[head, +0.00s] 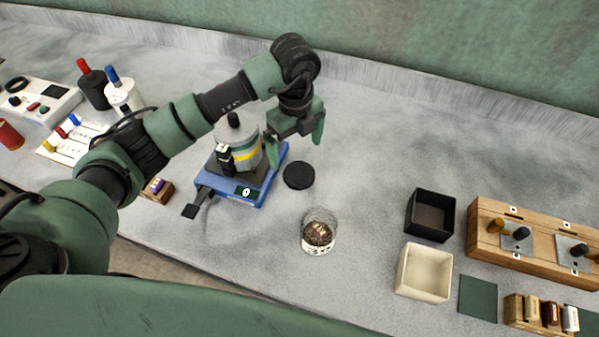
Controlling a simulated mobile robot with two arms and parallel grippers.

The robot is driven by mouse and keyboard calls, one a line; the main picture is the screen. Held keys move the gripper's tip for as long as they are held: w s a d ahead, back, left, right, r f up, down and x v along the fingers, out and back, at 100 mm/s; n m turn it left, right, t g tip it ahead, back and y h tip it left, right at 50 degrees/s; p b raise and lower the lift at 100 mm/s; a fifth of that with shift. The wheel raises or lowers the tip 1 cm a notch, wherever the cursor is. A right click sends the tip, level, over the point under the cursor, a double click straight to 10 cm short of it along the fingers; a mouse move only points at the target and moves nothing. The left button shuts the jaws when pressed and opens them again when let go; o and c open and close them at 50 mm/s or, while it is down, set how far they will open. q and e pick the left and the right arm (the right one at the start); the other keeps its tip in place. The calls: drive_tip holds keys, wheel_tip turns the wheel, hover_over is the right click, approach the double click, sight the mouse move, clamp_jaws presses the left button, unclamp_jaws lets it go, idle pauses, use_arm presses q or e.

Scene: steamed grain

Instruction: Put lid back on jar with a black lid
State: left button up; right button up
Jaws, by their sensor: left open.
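A clear glass jar (319,232) with dark contents and a white patterned band stands on the grey counter near the middle. No lid is on it. A flat round black lid (299,175) lies on the counter behind the jar and slightly to its left. My left gripper (295,140) is above and behind the lid, fingers pointing down. It is open and holds nothing that I can see. My right gripper is not in view.
A blue scale (240,188) with a grey canister (236,145) stands just left of the lid. A black box (430,215) and a cream box (424,270) stand to the right, before a wooden rack (480,228). The counter between jar and boxes is clear.

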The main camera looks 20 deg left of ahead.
sight(298, 172)
use_arm(q)
drive_tip(key=shift+f+p, duration=0.3)
drive_tip(key=shift+f, duration=1.05)
drive_tip(key=shift+d+f, duration=0.1)
drive_tip(key=f+p, duration=0.2)
drive_tip(key=f, duration=0.1)
drive_tip(key=shift+s+d+f, duration=0.1)
drive_tip(key=shift+d+f, duration=0.1)
drive_tip(key=shift+f, duration=0.8)
drive_tip(key=shift+c, duration=0.3)
drive_tip(key=c, duration=1.5)
